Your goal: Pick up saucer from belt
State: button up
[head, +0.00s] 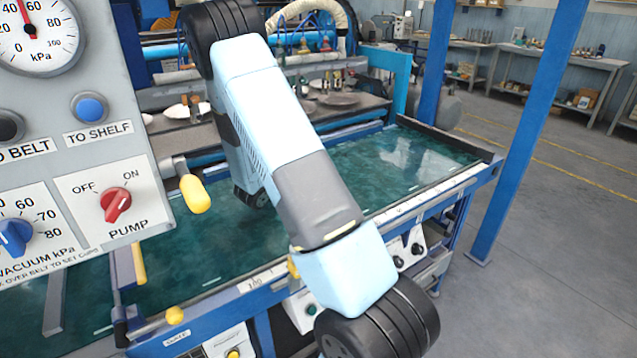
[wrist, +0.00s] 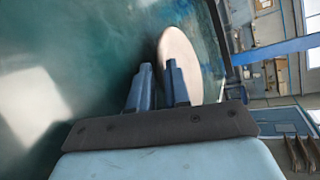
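In the wrist view a pale, round saucer (wrist: 182,55) stands out just beyond my gripper (wrist: 160,65), seen at a slant. The two blue fingers are apart. The right finger overlaps the lower part of the saucer, and the saucer's left edge shows in the gap between the fingers. I cannot tell whether they touch it. The glossy green belt (wrist: 90,50) fills the left of the wrist view. The belt (head: 420,150) also shows in the head view, running under my arm. My gripper and this saucer cannot be made out in the head view.
A control panel (head: 85,130) with gauges and knobs fills the left of the head view. A blue post (head: 530,130) stands at the right of the belt frame. A grey shelf (head: 365,112) with small items lies behind the belt. Workbenches stand far back.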

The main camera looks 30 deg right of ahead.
jog(key=shift+x, duration=1.15)
grip_shut()
jog(key=shift+r, duration=0.15)
